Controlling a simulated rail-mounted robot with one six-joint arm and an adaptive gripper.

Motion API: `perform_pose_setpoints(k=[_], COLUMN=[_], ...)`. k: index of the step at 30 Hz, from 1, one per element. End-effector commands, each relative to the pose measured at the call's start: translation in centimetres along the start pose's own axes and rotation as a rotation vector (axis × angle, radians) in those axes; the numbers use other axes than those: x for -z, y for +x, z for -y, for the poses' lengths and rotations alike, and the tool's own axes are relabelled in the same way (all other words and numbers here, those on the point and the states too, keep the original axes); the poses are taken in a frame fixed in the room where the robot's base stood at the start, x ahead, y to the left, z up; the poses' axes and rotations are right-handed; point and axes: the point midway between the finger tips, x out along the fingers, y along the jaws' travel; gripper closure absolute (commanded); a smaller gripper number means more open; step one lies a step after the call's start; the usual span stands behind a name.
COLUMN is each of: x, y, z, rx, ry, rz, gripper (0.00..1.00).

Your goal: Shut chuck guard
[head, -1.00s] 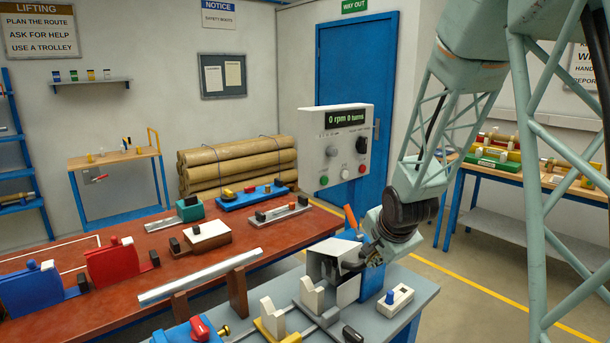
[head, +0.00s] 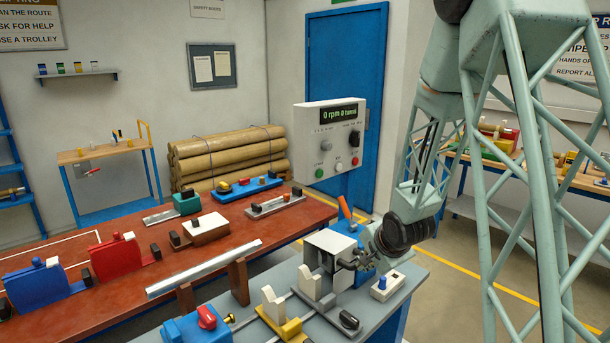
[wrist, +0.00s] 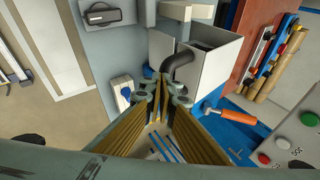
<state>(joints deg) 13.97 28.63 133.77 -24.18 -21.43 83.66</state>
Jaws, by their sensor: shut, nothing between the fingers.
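The chuck guard (head: 330,240) is a pale box-like cover at the end of the winder on the grey bench. Its top plate looks about level in the head view. In the wrist view the guard (wrist: 216,62) shows pale side panels around a dark inside, with a black curved handle (wrist: 182,62) on the near side. My gripper (head: 352,262) is shut and empty at the guard's right side, close to the handle. In the wrist view my fingertips (wrist: 170,82) are together just below the handle; I cannot tell whether they touch it.
A control box (head: 330,140) reading 0 rpm stands behind the winder. An orange-handled tool (head: 345,208) stands behind the guard. A small switch box (head: 388,286) sits right of it. White V-shaped supports (head: 272,304) stand in front, and a red bench (head: 110,290) lies left.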

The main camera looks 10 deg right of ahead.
Motion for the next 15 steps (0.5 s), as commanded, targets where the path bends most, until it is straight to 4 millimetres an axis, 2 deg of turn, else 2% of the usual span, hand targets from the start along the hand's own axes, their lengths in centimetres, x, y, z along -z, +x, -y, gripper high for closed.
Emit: perform_pose_setpoints(k=[15], x=[-0.1], y=[2.2], z=[-1.7], rx=[0.000], ry=[0.001], rz=[0.000], gripper=[1.00])
